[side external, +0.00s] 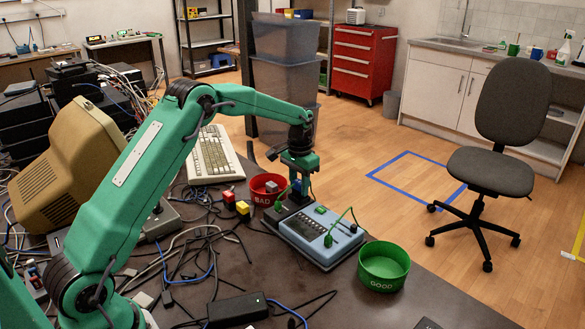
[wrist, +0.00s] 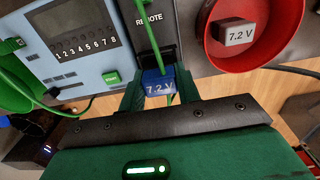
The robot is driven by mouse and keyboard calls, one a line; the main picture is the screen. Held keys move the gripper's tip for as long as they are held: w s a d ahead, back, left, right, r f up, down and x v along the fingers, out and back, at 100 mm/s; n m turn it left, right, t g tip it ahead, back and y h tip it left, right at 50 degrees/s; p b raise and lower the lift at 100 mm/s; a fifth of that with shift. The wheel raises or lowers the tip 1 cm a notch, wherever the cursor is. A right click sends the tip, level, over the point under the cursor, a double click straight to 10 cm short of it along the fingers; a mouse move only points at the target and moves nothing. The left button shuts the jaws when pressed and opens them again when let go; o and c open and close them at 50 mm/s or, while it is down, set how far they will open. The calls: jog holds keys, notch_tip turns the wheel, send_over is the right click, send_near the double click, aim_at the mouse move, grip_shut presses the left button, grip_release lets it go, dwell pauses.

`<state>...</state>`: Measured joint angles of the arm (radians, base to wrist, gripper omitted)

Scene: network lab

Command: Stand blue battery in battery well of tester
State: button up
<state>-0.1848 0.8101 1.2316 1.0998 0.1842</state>
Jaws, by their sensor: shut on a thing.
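My gripper (wrist: 159,92) is shut on the blue battery (wrist: 158,82), whose face reads 7.2 V in the wrist view. In the side view my gripper (side external: 296,190) points down at the left rear edge of the light-blue tester (side external: 318,250), and only a bit of blue shows between its fingers. The tester (wrist: 102,75) lies left of the battery in the wrist view, with a screen and a row of numbers. A black part marked REMOTE (wrist: 150,28) is just beyond the battery. The well's opening is not clearly visible, and I cannot tell whether the battery touches anything.
A red bowl (side external: 256,196) marked BAD stands beside my gripper and holds a grey 7.2 V battery (wrist: 236,36). A green bowl (side external: 383,284) marked GOOD stands right of the tester. Red (side external: 229,197) and yellow (side external: 243,207) blocks stand at left. Green leads (side external: 343,220) loop over the tester.

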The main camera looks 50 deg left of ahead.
jog(key=shift+f, duration=0.5)
jog(key=o, duration=1.1)
jog(key=shift+r, duration=3.9)
